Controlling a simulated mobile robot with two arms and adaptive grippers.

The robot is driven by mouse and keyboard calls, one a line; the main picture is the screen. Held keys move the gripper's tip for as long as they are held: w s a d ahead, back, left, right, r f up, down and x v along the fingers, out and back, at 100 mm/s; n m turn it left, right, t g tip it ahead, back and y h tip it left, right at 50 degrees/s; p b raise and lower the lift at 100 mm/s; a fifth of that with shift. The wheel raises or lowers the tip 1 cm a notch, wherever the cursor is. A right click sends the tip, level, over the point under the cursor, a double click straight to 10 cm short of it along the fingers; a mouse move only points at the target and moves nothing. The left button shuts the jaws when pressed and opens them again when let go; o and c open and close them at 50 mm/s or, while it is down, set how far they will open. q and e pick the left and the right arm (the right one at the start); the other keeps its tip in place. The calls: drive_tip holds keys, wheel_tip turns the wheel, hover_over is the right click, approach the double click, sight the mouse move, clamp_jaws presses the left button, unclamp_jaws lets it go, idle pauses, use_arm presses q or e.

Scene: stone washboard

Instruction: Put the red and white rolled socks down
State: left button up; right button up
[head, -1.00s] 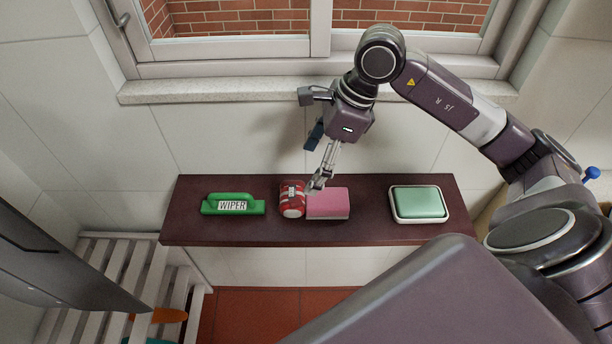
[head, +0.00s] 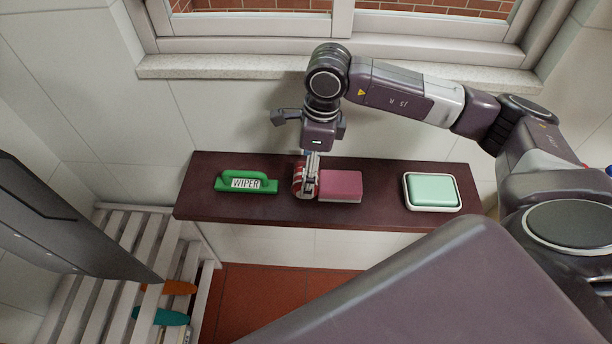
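The red and white rolled socks (head: 297,184) are on the dark shelf (head: 388,219), between the green wiper and the pink block. My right gripper (head: 310,188) points down at the socks, and its fingers cover their right part. I cannot tell whether the fingers are open around the socks or shut on them, nor whether the socks touch the shelf. My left gripper is out of view.
A green wiper (head: 246,184) lies left of the socks. A pink block (head: 341,186) lies close on their right. A mint soap in a white dish (head: 433,192) is farther right. A white slatted bench (head: 88,275) holds orange and teal items at lower left.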

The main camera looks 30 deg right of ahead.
drive_tip(key=shift+w+a+f, duration=0.1)
drive_tip(key=shift+a+f, duration=0.05)
drive_tip(key=shift+f, duration=0.55)
drive_tip(key=shift+w+a+f, duration=0.1)
drive_tip(key=shift+f, duration=0.55)
drive_tip(key=c, duration=1.4)
drive_tip(key=shift+r, duration=0.1)
drive_tip(key=shift+c, duration=0.2)
